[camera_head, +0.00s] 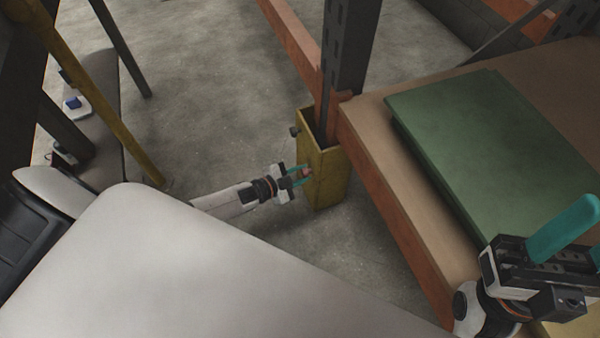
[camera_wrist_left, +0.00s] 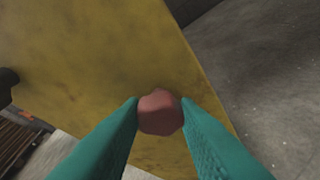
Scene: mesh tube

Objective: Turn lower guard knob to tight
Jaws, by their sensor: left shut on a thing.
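A yellow column guard (camera_head: 328,178) stands upright on the floor around the foot of a dark rack post. The lower knob (camera_wrist_left: 160,113) is small, reddish and rounded, on the guard's yellow face (camera_wrist_left: 110,55). My left gripper (camera_head: 300,176) reaches it from the left. Its two teal fingers (camera_wrist_left: 160,108) are shut on the knob, one on each side. Any marking of the knob's turn is not visible. A second, dark knob (camera_head: 295,131) sits higher on the guard and shows at the left edge of the wrist view (camera_wrist_left: 8,83). My right gripper (camera_head: 565,240) is above the shelf at lower right, apart from the guard.
A dark perforated post (camera_head: 346,60) rises from the guard. An orange beam (camera_head: 385,205) edges the brown shelf close to the guard's right, with a green panel (camera_head: 490,145) on it. Bare concrete floor (camera_head: 215,110) lies left of the guard. A yellow pole (camera_head: 95,100) stands at left.

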